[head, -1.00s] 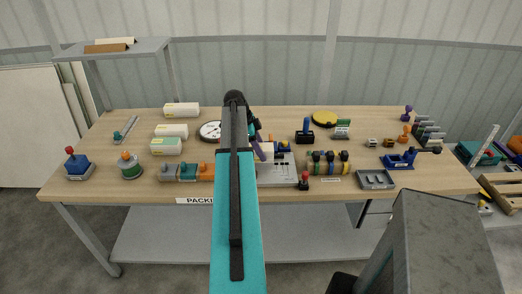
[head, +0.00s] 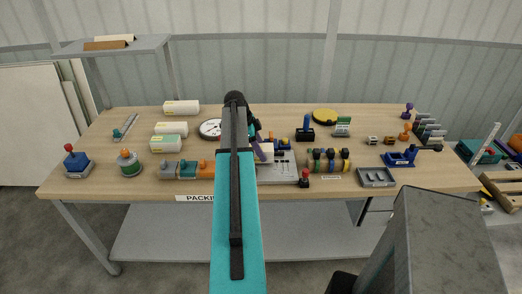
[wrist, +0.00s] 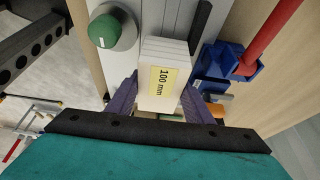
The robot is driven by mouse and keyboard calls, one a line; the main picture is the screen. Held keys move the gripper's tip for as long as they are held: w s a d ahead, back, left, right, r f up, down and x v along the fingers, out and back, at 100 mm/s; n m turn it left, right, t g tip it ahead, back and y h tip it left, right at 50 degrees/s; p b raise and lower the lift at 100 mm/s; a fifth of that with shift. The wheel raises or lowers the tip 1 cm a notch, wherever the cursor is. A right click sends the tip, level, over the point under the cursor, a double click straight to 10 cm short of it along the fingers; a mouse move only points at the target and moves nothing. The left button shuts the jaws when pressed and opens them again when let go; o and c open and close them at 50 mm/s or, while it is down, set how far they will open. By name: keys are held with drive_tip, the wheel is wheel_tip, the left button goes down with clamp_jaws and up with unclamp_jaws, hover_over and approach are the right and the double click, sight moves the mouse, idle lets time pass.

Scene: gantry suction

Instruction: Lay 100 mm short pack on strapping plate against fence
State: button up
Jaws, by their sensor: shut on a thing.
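The 100 mm short pack (wrist: 165,55) is a pale block with a yellow "100 mm" label, seen in the wrist view between the two purple fingers of my gripper (wrist: 163,84). The gripper is shut on it. In the head view the pack (head: 267,148) shows just right of my arm, over the back part of the grey strapping plate (head: 284,173). My arm covers the plate's left part. A dark bar (wrist: 201,22) lies beside the pack in the wrist view; I cannot tell whether it is the fence. Contact between pack and plate cannot be told.
A red-knobbed part (head: 305,178) stands at the plate's front right corner. A rack of coloured rolls (head: 328,160) is to the right. In the wrist view a green round knob (wrist: 113,30) is left of the pack.

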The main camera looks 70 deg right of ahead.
drive_tip(key=shift+f+b, duration=0.4)
drive_tip(key=shift+f, duration=0.3)
drive_tip(key=o, duration=1.3)
drive_tip(key=b+v, duration=0.3)
drive_tip(key=v, duration=1)
drive_tip(key=shift+r, duration=0.35)
drive_tip(key=shift+w+r, duration=0.15)
